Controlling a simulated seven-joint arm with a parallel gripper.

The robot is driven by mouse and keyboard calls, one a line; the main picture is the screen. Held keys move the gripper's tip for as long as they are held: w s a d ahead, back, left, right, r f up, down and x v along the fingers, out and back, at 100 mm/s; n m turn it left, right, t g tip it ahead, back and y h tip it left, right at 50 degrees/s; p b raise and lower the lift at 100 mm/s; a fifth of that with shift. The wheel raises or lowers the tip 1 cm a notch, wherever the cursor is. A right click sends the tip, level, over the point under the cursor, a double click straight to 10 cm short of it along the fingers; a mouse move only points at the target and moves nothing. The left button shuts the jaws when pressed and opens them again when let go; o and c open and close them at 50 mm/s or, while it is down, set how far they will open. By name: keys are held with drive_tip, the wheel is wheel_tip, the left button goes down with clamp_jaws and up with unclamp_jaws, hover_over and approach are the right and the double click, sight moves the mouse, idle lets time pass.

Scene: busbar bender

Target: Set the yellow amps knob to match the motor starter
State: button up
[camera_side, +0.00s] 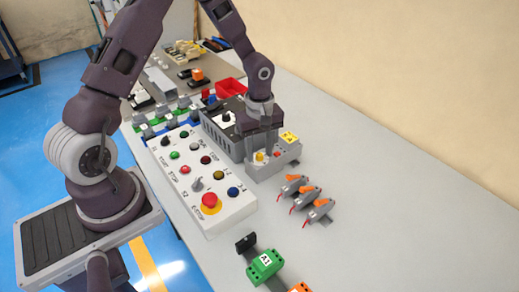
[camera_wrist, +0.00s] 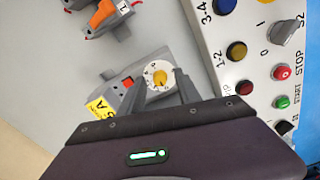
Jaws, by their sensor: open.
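The motor starter (camera_side: 266,172) is a grey box on the table, right of the button panel. The yellow amps knob (camera_side: 260,156) is on its face; in the wrist view the knob (camera_wrist: 159,77) sits in a white dial with small marks too small to read. A yellow label (camera_side: 289,137) is on the starter; in the wrist view the label (camera_wrist: 101,108) is partly cut off by my gripper, and an "A" shows on it. My gripper (camera_side: 263,147) points down over the starter. Its open fingers (camera_wrist: 160,84) stand either side of the dial, with nothing held.
A white button panel (camera_side: 232,209) with colored buttons and a red emergency stop (camera_side: 210,202) lies close beside the starter. Several grey devices with orange levers (camera_side: 320,204) stand to the right. A red bin (camera_side: 231,87) is behind. The table's right side is clear.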

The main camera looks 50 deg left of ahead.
clamp_jaws()
